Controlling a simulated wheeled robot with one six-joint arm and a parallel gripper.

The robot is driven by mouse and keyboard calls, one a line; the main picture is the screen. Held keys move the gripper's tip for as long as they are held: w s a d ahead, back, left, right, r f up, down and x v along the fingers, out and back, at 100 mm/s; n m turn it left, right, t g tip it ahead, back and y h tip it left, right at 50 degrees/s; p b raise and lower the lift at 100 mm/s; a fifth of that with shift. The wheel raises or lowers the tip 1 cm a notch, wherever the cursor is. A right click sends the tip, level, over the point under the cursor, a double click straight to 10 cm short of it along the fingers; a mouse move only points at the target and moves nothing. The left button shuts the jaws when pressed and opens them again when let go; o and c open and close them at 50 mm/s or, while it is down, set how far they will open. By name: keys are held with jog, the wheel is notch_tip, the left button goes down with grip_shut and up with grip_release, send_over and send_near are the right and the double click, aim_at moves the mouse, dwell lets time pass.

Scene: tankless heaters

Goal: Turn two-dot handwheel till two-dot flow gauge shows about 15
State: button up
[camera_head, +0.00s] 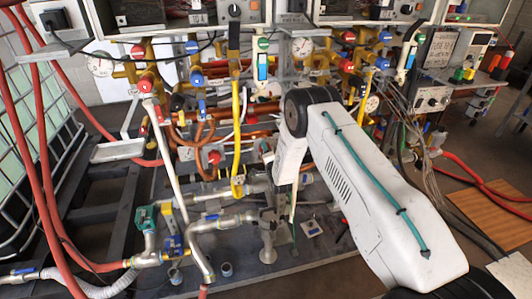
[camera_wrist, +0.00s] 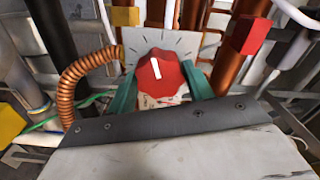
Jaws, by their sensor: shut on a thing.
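A red knob-like handwheel (camera_wrist: 163,75) with a white pointer bar sits in the middle of the wrist view, in front of a pale plate (camera_wrist: 188,44) with black tick marks. The green fingers of my gripper (camera_wrist: 160,92) stand on both sides of it and are shut on it. I cannot make out two dots on it. In the head view my gripper and this handwheel are hidden behind my arm. Round white gauges show at the left (camera_head: 100,65), top middle (camera_head: 302,47) and right (camera_head: 371,104). Their readings and dot marks are too small to tell.
Copper pipes and a ribbed copper hose (camera_wrist: 75,85) run close around the gripper. A red block (camera_wrist: 248,36) is to its right. In the head view, another red knob (camera_head: 214,157) sits on the pipe rack, and metal pipes (camera_head: 225,220) fill the lower middle.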

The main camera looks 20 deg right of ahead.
dwell(0.3)
jog(key=o, duration=1)
jog(key=shift+c, duration=0.2)
jog(key=s, duration=0.7)
jog(key=shift+s, duration=0.4)
